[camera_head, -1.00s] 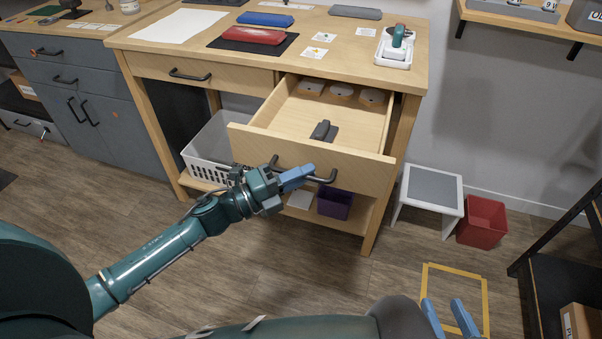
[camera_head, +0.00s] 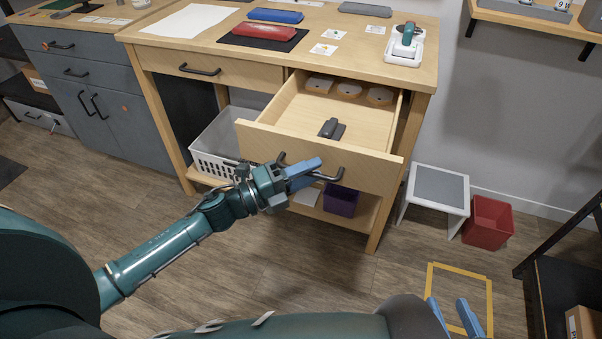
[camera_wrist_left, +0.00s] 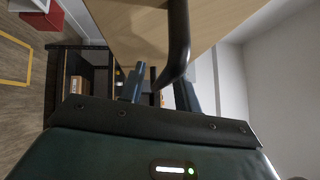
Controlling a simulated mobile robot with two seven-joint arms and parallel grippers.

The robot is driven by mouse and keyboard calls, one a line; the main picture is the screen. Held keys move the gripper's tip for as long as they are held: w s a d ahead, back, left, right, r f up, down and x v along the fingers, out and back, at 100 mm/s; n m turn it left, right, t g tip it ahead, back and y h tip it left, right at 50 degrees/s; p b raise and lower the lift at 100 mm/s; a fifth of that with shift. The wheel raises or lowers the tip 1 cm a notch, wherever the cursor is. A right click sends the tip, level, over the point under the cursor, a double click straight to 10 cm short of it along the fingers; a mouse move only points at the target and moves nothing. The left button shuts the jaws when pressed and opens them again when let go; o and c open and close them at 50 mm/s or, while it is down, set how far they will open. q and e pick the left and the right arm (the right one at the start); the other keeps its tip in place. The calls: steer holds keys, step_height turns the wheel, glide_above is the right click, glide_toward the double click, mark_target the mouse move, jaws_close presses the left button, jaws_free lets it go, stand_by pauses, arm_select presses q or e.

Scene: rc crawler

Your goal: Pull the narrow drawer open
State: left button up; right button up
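The right-hand wooden drawer (camera_head: 355,168) of the workbench stands pulled far out in the head view. A dark object (camera_head: 331,128) and three pale round-topped pieces (camera_head: 348,88) lie inside. Its black bar handle (camera_head: 329,177) also shows in the wrist view (camera_wrist_left: 179,40). My left gripper (camera_head: 306,174) is at this handle, its blue fingers apart; in the wrist view the handle's bend lies between the fingers (camera_wrist_left: 160,88). Contact is unclear. The bench's left drawer (camera_head: 228,72) is shut. My right gripper (camera_head: 453,318) is open and empty at the bottom edge.
A white basket (camera_head: 215,163) and a purple bin (camera_head: 341,201) sit on the lower shelf. A step stool (camera_head: 438,190) and a red bin (camera_head: 488,222) stand to the right. A black shelf (camera_head: 560,285) stands at the right edge. The floor before the drawer is clear.

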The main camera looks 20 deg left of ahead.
arm_select(q)
steer(key=v, duration=1.3)
arm_select(e)
steer(key=shift+s+d, duration=0.1)
steer(key=shift+s, duration=0.05)
